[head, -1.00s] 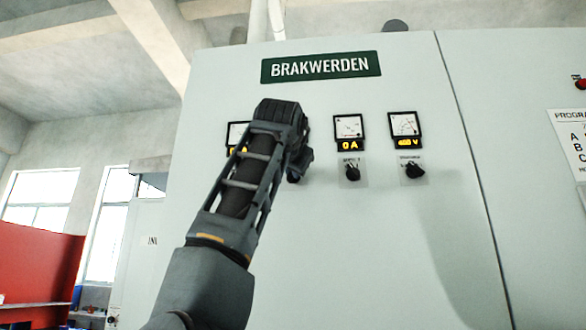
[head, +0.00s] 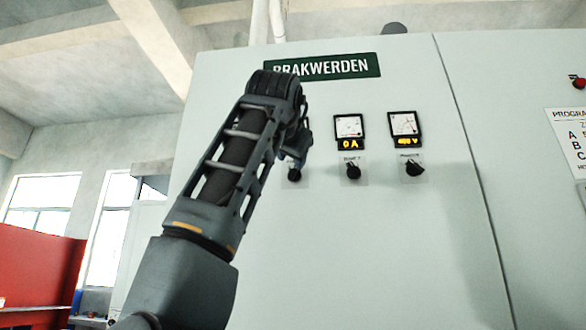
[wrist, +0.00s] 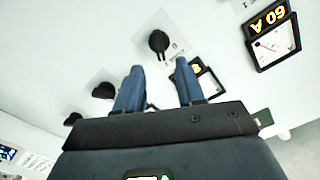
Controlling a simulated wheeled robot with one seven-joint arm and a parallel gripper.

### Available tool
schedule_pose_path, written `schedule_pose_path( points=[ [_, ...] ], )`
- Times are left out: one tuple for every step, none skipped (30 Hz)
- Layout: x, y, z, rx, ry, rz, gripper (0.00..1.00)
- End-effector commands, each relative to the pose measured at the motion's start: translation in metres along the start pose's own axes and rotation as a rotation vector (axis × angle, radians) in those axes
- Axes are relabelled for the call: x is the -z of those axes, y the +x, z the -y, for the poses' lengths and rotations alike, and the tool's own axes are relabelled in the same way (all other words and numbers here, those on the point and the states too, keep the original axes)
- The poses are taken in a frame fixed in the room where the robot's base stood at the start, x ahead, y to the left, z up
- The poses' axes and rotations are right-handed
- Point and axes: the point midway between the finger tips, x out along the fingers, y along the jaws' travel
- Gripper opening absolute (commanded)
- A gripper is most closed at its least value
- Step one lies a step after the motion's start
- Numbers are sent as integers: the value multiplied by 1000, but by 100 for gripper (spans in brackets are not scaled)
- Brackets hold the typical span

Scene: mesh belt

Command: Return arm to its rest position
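My gripper (wrist: 159,68) is open and empty in the wrist view, its two blue fingers apart. A black rotary knob (wrist: 158,43) shows beyond the gap between the fingertips; I see no contact. In the head view my raised arm hides most of the gripper in front of the cabinet.
The pale cabinet (head: 390,250) carries a BRAKWERDEN sign (head: 350,66), partly covered by my arm. A 0 A meter (head: 349,131) and a volt meter (head: 405,129) sit above black knobs. A 60 A meter (wrist: 268,35) shows in the wrist view. A red panel (head: 38,270) stands left.

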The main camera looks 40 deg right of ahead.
Motion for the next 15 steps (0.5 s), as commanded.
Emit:
schedule_pose_path(
  points=[
    [-1, -6, 0, 1, 0, -1, 38],
    [-1, -9, 0, 0, 0, -1, 38],
    [-1, -12, -1, -1, 0, 0, 38],
    [-1, -14, -1, -1, 0, 0, 38],
    [-1, -15, -1, -1, 1, 0, 38],
    [0, -17, 0, -1, 1, 0, 38],
    [0, -17, 0, -1, 1, 0, 38],
    [0, -18, 0, -1, 1, 0, 38],
    [0, -18, 0, -1, 1, 0, 38],
    [0, -18, 0, -1, 0, 0, 38],
    [0, -18, 0, -1, 0, 0, 38],
    [0, -18, 0, -1, 0, 0, 38],
    [0, -18, 0, -1, 0, 0, 38],
    [0, -18, 0, -1, 0, 0, 38],
    [0, -18, 0, -1, 0, 0, 38]
  ],
)
